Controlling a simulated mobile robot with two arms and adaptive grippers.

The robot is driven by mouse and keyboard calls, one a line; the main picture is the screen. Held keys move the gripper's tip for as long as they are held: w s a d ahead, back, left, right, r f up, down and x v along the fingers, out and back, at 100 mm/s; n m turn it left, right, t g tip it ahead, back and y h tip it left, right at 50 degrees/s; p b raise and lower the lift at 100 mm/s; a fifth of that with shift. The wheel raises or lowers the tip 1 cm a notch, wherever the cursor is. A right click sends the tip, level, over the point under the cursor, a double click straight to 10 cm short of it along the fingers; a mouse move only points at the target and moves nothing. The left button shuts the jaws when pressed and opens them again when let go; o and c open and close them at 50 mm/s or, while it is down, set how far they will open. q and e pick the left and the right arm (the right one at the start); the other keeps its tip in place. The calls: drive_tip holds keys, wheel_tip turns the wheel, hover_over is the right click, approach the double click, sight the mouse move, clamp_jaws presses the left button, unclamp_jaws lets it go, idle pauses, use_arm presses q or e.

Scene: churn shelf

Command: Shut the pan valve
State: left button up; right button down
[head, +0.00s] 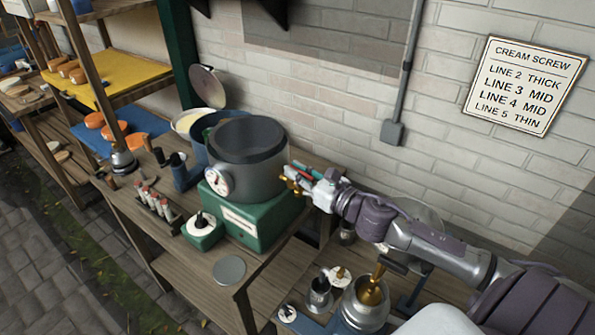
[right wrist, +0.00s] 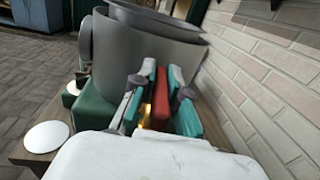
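The large grey pan (head: 250,165) stands on a green base (head: 245,215) on the wooden bench, and it also fills the upper middle of the right wrist view (right wrist: 140,45). A brass valve (head: 291,181) sticks out from the pan's right side, low on its wall. My right gripper (head: 303,174) is at this valve. In the right wrist view, a red bar-like part (right wrist: 146,92), which looks like the valve handle, shows between the teal-padded fingers, with brass below it. Whether the fingers press on it is not clear. My left gripper is not in view.
The brick wall (head: 340,110) is close behind the bench. A bottle rack (head: 157,203) and a small green box (head: 202,230) stand in front of the pan. A silver pot (head: 362,312) with a brass part is at front right.

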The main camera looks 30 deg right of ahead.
drive_tip(key=shift+a+r+h, duration=0.1)
drive_tip(key=shift+h, duration=0.2)
drive_tip(key=shift+w+a+m+g+h+p, duration=0.3)
drive_tip(key=shift+m+g+h+p, duration=0.6)
drive_tip(key=shift+m+g+h, duration=1.55)
drive_tip(key=shift+w+a+m+g+h+p, duration=0.1)
drive_tip(key=shift+a+m+g+h+p, duration=0.6)
drive_tip(key=shift+m+h, duration=3)
drive_tip(key=shift+w+a+m+g+h+p, duration=0.15)
drive_tip(key=shift+m+g+h+p, duration=1.45)
drive_tip(key=shift+h, duration=2.55)
drive_tip(key=shift+d+m+g+b, duration=0.1)
drive_tip(key=shift+m+g+b, duration=0.45)
drive_tip(key=c, duration=1.2)
unclamp_jaws()
